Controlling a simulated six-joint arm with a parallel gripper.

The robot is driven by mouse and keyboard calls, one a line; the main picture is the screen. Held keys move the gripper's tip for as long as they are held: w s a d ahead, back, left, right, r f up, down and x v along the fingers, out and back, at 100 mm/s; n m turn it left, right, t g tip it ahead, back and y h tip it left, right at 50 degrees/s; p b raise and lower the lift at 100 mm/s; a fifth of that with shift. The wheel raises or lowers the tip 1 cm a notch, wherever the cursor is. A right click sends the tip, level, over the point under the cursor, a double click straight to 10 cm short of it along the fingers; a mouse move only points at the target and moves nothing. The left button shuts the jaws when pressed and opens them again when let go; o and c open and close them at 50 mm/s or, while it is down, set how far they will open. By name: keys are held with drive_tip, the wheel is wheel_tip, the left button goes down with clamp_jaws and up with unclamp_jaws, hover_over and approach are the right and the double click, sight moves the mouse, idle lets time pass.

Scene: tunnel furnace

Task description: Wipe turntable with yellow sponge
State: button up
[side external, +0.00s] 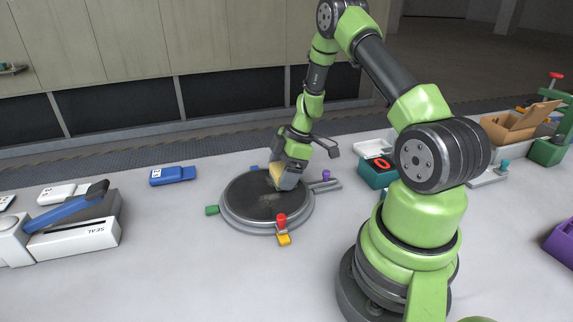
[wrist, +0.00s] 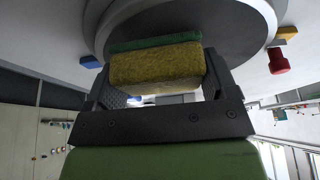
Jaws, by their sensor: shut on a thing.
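The turntable (side external: 250,205) is a round dark disc on a grey base in the middle of the table. Its dark top (wrist: 235,30) also fills the upper part of the wrist view. The yellow sponge (wrist: 155,68) has a green layer along one side and sits between the fingers of my gripper (wrist: 150,85). In the side view my gripper (side external: 285,178) is shut on the sponge (side external: 276,173) over the far right part of the disc. The sponge is at or very near the surface; contact cannot be told. My gripper hides part of the sponge.
Around the turntable stand a green block (side external: 212,210), a red knob (side external: 282,219), a yellow block (side external: 284,240) and a purple knob (side external: 326,174). A sealer (side external: 75,235) is at left, a blue device (side external: 172,176) behind, and a teal box (side external: 378,172) at right.

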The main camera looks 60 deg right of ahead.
sight(278, 175)
drive_tip(key=shift+w+a, duration=2.2)
drive_tip(key=shift+a+f, duration=0.25)
drive_tip(key=shift+a, duration=0.1)
drive_tip(key=shift+s+a+f, duration=0.1)
drive_tip(key=shift+s+a, duration=0.4)
drive_tip(key=shift+s, duration=0.3)
drive_tip(key=shift+s+d, duration=1.05)
drive_tip(key=shift+d, duration=0.15)
drive_tip(key=shift+s+d+f, duration=0.1)
drive_tip(key=shift+s+d, duration=0.4)
drive_tip(key=shift+s, duration=0.05)
drive_tip(key=shift+s+d, duration=1)
drive_tip(key=shift+s, duration=0.05)
drive_tip(key=shift+s+a, duration=0.55)
drive_tip(key=shift+a, duration=0.15)
drive_tip(key=shift+a+r, duration=0.2)
drive_tip(key=shift+w+a+r, duration=0.15)
drive_tip(key=shift+w+a, duration=2)
drive_tip(key=shift+a, duration=0.05)
drive_tip(key=shift+w+a, duration=0.5)
drive_tip(key=shift+r, duration=0.7)
wheel_tip(278, 175, up, 6)
drive_tip(key=shift+r, duration=0.15)
